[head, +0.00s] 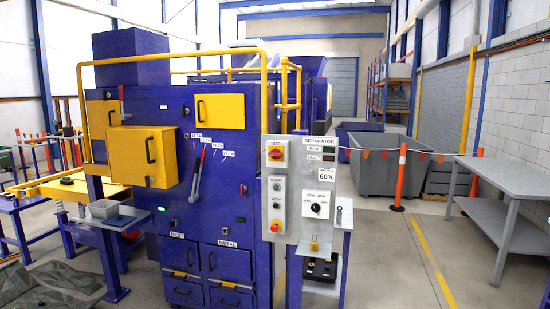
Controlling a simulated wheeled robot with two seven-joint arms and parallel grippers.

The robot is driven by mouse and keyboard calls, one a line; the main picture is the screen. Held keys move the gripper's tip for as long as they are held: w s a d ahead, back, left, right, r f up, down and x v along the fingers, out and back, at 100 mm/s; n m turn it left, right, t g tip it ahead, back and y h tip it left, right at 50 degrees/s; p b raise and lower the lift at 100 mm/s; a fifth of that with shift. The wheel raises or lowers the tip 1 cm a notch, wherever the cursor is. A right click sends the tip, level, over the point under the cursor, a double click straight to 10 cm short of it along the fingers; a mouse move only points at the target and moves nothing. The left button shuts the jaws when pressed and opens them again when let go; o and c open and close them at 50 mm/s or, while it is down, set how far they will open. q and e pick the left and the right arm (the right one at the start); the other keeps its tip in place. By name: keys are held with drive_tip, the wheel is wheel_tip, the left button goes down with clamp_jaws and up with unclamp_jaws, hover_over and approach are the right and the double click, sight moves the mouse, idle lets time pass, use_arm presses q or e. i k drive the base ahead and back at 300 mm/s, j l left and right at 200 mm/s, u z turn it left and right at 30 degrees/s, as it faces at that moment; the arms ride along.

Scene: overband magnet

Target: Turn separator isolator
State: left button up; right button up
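A grey control panel (296,228) marked SEPARATOR stands at the right end of the blue machine. The knob's exact angle is too small to tell. Lower on the panel are push buttons, a red stop button on yellow (275,227) and a black dial (316,208). A sign reads 60% (326,176). Neither of my grippers shows in the head view.
The blue machine (232,160) has yellow doors, a red-handled lever (197,175) and lower drawers. A grey bench (520,176) stands at the right. An orange post (401,175) and a grey bin (375,165) are behind the panel.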

sight(275, 154)
drive_tip(key=i+j+z, duration=0.1)
drive_tip(key=i, duration=0.4)
drive_tip(key=i+j+z, duration=0.1)
drive_tip(key=i+j, duration=0.15)
drive_tip(key=i, duration=0.25)
